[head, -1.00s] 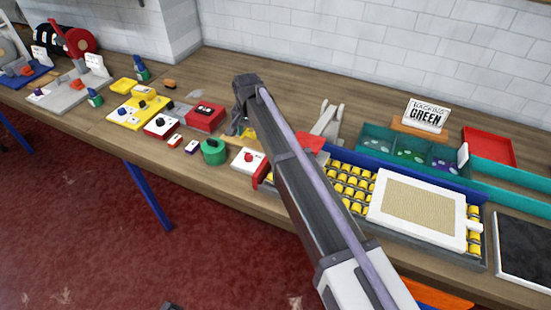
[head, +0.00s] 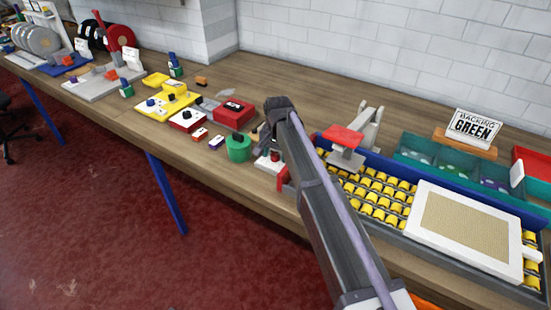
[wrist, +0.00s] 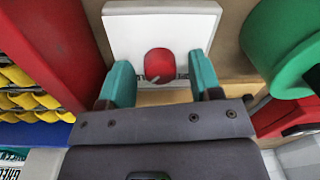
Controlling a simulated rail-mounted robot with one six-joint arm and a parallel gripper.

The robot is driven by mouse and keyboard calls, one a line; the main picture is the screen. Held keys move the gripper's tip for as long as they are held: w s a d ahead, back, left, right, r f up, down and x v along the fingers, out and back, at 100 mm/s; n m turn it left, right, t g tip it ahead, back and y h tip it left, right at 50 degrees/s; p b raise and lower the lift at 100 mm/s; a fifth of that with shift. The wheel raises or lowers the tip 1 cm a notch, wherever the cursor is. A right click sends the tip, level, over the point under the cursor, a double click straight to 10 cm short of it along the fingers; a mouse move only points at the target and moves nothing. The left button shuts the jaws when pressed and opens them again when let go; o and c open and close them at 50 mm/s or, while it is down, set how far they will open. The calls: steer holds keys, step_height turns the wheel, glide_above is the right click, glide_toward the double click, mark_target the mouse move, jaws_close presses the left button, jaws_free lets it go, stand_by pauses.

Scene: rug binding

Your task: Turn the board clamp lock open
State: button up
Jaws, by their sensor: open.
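A red round knob (wrist: 158,63) with a small light mark sits on a white plate (wrist: 160,20) in the wrist view; I take it for the board clamp lock. In the head view its white block (head: 268,164) stands on the bench at the near end of the roller bed, partly behind my arm. My gripper (wrist: 161,78) is open, with one teal finger at each side of the knob. The fingers appear to flank it; I cannot tell if they touch it. The board (head: 423,238), a white frame with tan mesh, lies on the yellow rollers (head: 372,197).
A red-topped clamp (head: 344,137) rises behind the rollers. A "Backing Green" sign (head: 473,126) stands farther right.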

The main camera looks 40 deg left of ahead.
steer(key=shift+c, duration=0.2)
steer(key=c, duration=0.9)
steer(key=shift+n, duration=0.3)
steer(key=n, duration=0.8)
steer(key=shift+n, duration=0.3)
steer(key=n, duration=0.4)
steer(key=shift+n+h, duration=0.3)
steer(key=shift+n, duration=2.1)
